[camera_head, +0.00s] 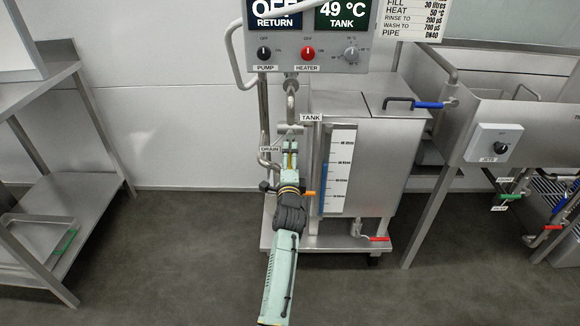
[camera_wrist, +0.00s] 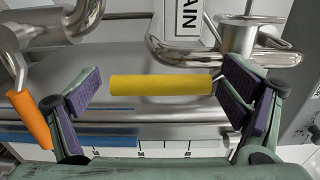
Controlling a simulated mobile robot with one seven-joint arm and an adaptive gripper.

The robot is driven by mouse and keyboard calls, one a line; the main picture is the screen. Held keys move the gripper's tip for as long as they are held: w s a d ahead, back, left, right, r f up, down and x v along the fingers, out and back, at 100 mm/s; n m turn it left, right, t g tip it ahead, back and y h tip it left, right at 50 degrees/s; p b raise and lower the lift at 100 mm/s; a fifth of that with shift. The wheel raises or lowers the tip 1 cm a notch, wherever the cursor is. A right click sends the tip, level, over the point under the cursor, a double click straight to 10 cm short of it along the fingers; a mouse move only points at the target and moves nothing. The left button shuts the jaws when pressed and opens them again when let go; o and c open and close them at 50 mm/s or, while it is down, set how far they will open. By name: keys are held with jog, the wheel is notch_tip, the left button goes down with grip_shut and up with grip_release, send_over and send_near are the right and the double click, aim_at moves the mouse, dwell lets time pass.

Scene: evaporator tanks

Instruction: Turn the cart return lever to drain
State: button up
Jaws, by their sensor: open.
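In the wrist view a yellow lever handle (camera_wrist: 160,85) lies crosswise between the two fingers of my gripper (camera_wrist: 165,92). The gripper is open, with its dark pads at either end of the handle and a visible gap at the left. A DRAIN label (camera_wrist: 188,18) shows just above the handle. In the head view my gripper (camera_head: 290,157) is at the cart's pipework, near the DRAIN label (camera_head: 269,149) and below the TANK label (camera_head: 311,118). My arm and gripper hide most of the lever there. The display above reads OFF RETURN (camera_head: 275,14).
An orange handle (camera_wrist: 31,118) is close to my left finger, and bent steel pipes (camera_wrist: 190,55) are close above. The tank (camera_head: 375,150) stands right of my gripper, with a red handle (camera_head: 379,239) below and a blue handle (camera_head: 429,105) above.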

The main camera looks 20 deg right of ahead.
jog(key=shift+s+f, duration=0.1)
jog(key=shift+s, duration=0.4)
jog(key=v, duration=1.1)
jog(key=shift+a, duration=0.1)
